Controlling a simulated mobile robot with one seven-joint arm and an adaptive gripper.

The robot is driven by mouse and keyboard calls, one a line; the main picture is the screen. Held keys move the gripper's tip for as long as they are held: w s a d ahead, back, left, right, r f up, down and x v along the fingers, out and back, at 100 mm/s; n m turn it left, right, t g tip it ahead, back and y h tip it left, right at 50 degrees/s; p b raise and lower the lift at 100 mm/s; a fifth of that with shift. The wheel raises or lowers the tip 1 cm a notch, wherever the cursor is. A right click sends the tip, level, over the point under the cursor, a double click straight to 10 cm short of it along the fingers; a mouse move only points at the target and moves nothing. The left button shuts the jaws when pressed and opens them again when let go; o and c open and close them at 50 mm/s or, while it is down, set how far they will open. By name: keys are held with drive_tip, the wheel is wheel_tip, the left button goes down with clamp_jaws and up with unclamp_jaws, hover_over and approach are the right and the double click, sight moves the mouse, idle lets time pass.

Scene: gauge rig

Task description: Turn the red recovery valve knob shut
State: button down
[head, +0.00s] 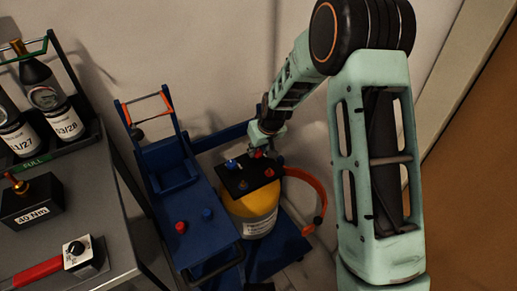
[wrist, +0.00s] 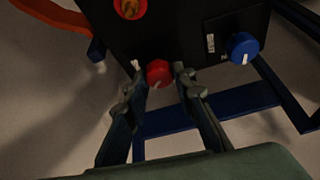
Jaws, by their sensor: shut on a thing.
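The red valve knob (wrist: 159,73), with a pale pointer mark, sits at the edge of a black panel (wrist: 185,40). My gripper (wrist: 160,76) has one finger on each side of the knob and is shut on it. In the head view my gripper (head: 262,140) reaches down to the panel (head: 245,178), which lies on top of a yellow cylinder (head: 242,208). There the knob (head: 257,154) is partly hidden by the gripper. A blue knob (wrist: 242,47) with a white mark is on the same panel. The label beside it is too small to read.
Another red fitting (wrist: 130,8) is on the panel. An orange strap (head: 312,190) curves beside the cylinder. A blue cart (head: 190,200) with one red and one blue knob stands left. A grey bench (head: 70,215) with bottles and tools is further left. A wall is behind.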

drive_tip(key=m+h+p, duration=0.1)
drive_tip(key=m, duration=0.1)
drive_tip(key=m+h+p, duration=0.1)
drive_tip(key=m+p, duration=0.1)
drive_tip(key=m, duration=0.1)
drive_tip(key=shift+a+r+t, duration=0.15)
drive_tip(key=shift+a+t, duration=0.05)
drive_tip(key=shift+t, duration=0.1)
drive_tip(key=shift+m+h+p, duration=0.5)
drive_tip(key=shift+m+p, duration=0.45)
drive_tip(key=shift+m, duration=0.55)
drive_tip(key=shift+f, duration=0.2)
drive_tip(key=c, duration=1.6)
unclamp_jaws()
drive_tip(key=shift+r, duration=0.1)
drive_tip(key=v, duration=1.1)
drive_tip(key=shift+s+r, duration=0.15)
drive_tip(key=shift+r, duration=0.25)
